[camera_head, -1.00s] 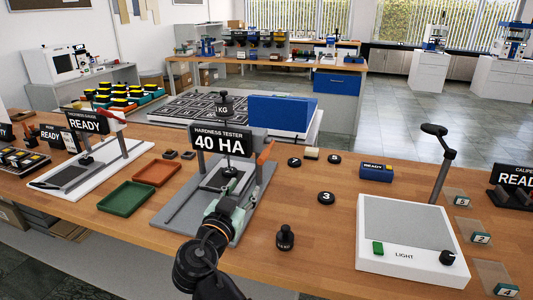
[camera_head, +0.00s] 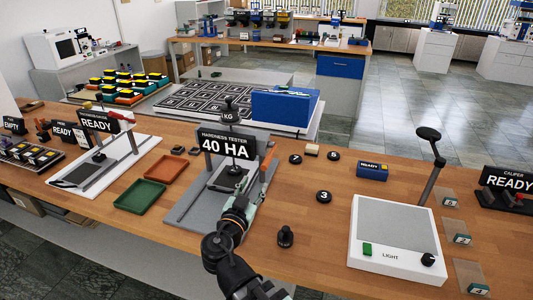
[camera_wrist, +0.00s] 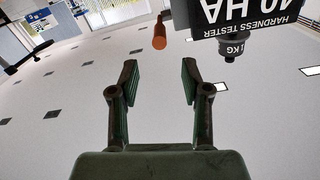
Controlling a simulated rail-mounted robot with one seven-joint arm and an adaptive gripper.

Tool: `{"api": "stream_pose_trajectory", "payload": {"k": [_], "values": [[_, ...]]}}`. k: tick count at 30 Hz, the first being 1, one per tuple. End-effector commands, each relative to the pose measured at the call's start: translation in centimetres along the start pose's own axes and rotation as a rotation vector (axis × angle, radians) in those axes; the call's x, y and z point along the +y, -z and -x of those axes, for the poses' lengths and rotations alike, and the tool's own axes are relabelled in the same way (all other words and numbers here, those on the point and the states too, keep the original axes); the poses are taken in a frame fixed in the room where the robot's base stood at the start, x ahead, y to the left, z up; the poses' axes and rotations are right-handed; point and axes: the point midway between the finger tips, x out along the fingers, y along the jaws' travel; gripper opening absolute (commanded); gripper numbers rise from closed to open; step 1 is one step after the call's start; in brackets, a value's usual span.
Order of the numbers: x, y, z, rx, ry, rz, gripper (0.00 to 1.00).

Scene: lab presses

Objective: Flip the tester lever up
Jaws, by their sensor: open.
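The hardness tester's dark display (camera_head: 226,143) reads 40 HA and stands on a grey base plate (camera_head: 183,216). Its orange-gripped lever (camera_head: 268,159) is at the right side of the display. In the wrist view the lever's orange end (camera_wrist: 160,32) lies beyond the fingertips, centred between them in the picture, with the display (camera_wrist: 245,14) upside down beside it. My gripper (camera_head: 256,192) is in front of the tester on its right side, just below the lever. In the wrist view my gripper (camera_wrist: 159,75) has its two fingers apart with nothing between them.
A black KG weight (camera_head: 229,115) tops the tester. Green (camera_head: 140,196) and brown (camera_head: 166,168) trays lie left of it. A black knobbed weight (camera_head: 285,237) and a disc marked 3 (camera_head: 324,196) stand to the right, before the white light box (camera_head: 395,245).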

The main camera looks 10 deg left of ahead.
Motion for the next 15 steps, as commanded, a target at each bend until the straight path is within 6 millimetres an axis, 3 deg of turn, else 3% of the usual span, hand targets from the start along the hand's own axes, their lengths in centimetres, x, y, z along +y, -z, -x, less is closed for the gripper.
{"api": "stream_pose_trajectory", "payload": {"k": [5, 15], "values": [[0.0, 0.5, -0.8, -0.004, 0.001, 0.002, 0.47], [-0.1, 0.2, -7.8, -0.002, -0.001, 0.001, 0.47]]}}
